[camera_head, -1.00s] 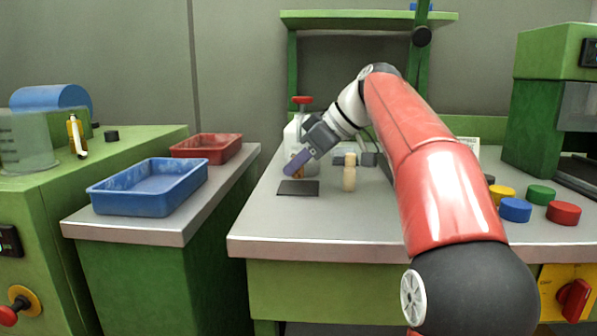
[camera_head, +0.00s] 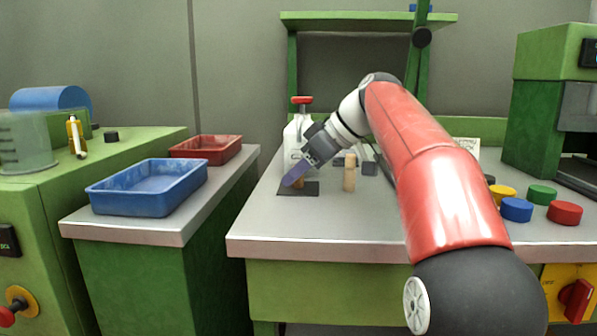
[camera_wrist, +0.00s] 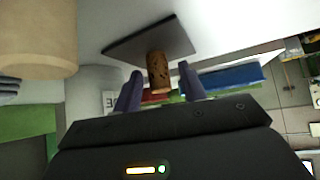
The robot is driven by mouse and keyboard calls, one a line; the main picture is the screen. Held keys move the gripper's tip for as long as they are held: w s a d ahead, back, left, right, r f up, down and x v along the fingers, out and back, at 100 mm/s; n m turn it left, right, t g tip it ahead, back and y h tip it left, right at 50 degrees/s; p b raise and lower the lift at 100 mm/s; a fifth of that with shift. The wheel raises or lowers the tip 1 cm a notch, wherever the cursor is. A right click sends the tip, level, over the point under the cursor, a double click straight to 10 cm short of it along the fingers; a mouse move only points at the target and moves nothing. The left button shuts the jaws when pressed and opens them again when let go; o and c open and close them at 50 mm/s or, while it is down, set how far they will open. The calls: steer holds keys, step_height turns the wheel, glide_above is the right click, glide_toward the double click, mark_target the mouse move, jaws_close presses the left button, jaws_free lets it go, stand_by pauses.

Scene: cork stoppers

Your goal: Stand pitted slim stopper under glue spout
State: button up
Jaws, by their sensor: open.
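The pitted slim stopper (camera_wrist: 157,72) is brown with dark pits. In the wrist view it stands on a dark square pad (camera_wrist: 140,40), between my two spread fingers, with gaps at both sides. In the head view only a small part of the stopper (camera_head: 299,184) shows beside my gripper (camera_head: 294,178), on the pad (camera_head: 312,189). My gripper is open and tilted down to the left, low over the pad. The white glue dispenser (camera_head: 291,138) with a red knob (camera_head: 302,100) stands just behind; its spout is hidden by my gripper.
A pale, taller stopper (camera_head: 349,175) stands right of the pad; a tan cylinder (camera_wrist: 38,38) is large in the wrist view. Grey blocks (camera_head: 369,167) lie behind. Coloured discs (camera_head: 516,210) are at the right. Blue (camera_head: 150,203) and red (camera_head: 206,151) trays stand on the left bench.

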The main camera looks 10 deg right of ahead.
steer(key=p+v, duration=0.2)
steer(key=v, duration=0.9)
steer(key=shift+s+d+r+p, duration=0.2)
steer(key=shift+s+d+p, duration=0.05)
steer(key=shift+p, duration=0.15)
